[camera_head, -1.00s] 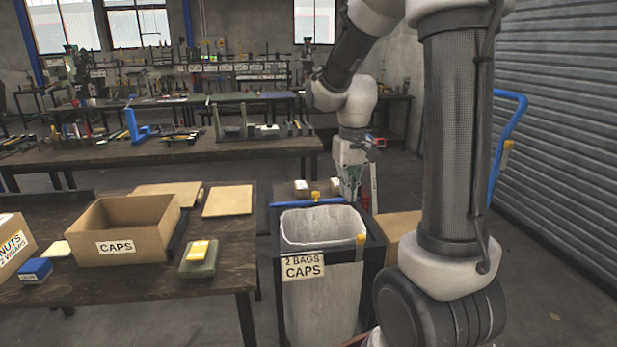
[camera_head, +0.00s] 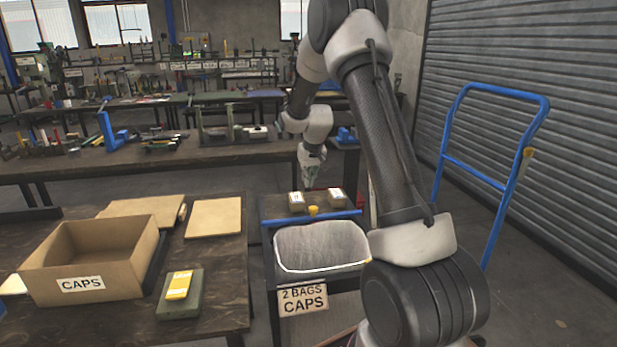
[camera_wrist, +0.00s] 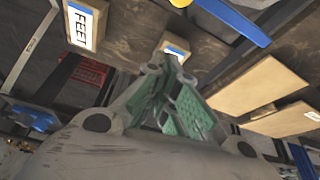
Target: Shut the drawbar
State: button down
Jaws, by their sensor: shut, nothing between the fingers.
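A blue bar (camera_head: 335,216) with a yellow knob (camera_head: 313,211) lies across the back of the bin stand, behind the grey-lined bin (camera_head: 320,268). I take it for the drawbar, but cannot tell whether it is open or shut. My gripper (camera_head: 309,186) is beyond the bar, above and behind two small boxes, apart from the bar. Its green fingers (camera_wrist: 176,62) are shut and empty. My arm hides the bin stand's right side.
Two small labelled boxes (camera_head: 297,201) (camera_head: 337,197) sit behind the bar; one reads FEET in the wrist view (camera_wrist: 85,25). A table with an open CAPS carton (camera_head: 95,262) stands left. A blue trolley handle (camera_head: 508,190) rises right. A long workbench (camera_head: 150,160) lies behind.

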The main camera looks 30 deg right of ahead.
aim_at(313, 214)
jog(key=x, duration=0.6)
jog(key=shift+s, duration=0.1)
jog(key=s, duration=0.3)
jog(key=shift+s+a+f, duration=0.25)
jog(key=shift+s+f, duration=0.1)
jog(key=shift+s, duration=0.05)
